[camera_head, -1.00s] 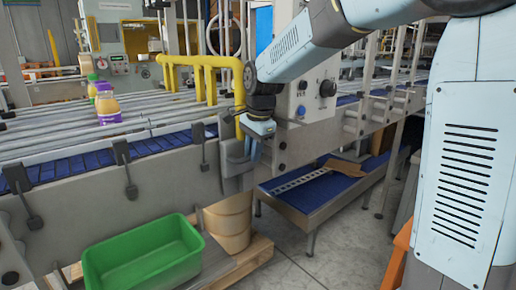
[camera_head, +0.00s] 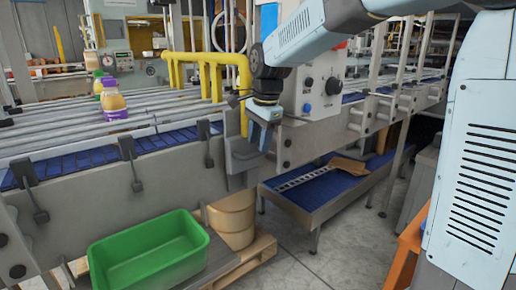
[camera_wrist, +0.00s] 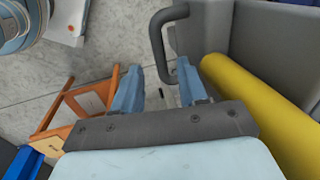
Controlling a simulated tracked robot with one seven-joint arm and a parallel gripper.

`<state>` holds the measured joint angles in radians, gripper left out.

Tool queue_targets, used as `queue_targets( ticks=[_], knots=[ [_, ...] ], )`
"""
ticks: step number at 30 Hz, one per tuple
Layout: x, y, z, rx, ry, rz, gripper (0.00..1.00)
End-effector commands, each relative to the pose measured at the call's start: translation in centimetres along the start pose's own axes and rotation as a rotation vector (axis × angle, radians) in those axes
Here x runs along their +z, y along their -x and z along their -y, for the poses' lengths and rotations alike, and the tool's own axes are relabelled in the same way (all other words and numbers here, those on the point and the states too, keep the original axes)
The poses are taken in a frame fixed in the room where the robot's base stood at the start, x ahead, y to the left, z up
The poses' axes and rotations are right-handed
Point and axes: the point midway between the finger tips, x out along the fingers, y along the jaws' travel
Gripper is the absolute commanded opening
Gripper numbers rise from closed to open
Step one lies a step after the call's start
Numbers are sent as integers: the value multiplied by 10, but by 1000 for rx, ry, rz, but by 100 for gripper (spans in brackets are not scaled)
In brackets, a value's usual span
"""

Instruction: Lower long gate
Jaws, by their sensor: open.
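The long yellow gate (camera_head: 212,58) stands raised over the conveyor's rollers. Its near end bends down into a grey bracket (camera_head: 243,165) on the conveyor's side. My gripper (camera_head: 265,138) is beside this end, in front of the conveyor. In the wrist view, my gripper (camera_wrist: 158,90) is open, with nothing between its blue fingers. A dark looped handle (camera_wrist: 156,38) on a grey housing (camera_wrist: 215,28) lies just beyond the right finger; I cannot tell whether they touch. The yellow bar (camera_wrist: 262,115) runs along the right of the gripper.
Bottles with purple labels (camera_head: 114,103) stand on the rollers at left. A green bin (camera_head: 150,262) sits below the conveyor. A control box (camera_head: 313,90) is just right of my gripper. A low blue-bedded conveyor (camera_head: 325,192) is under it. An orange stool (camera_wrist: 72,108) shows in the wrist view.

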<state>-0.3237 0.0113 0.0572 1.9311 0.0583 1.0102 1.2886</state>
Motion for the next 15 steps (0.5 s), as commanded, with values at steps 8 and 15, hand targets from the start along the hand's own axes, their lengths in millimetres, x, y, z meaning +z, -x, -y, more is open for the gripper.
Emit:
queue_targets(
  ticks=[8,15],
  knots=[
    [-1,57,1,-4,-1,-1,42],
    [0,91,0,-1,0,0,42]
  ],
)
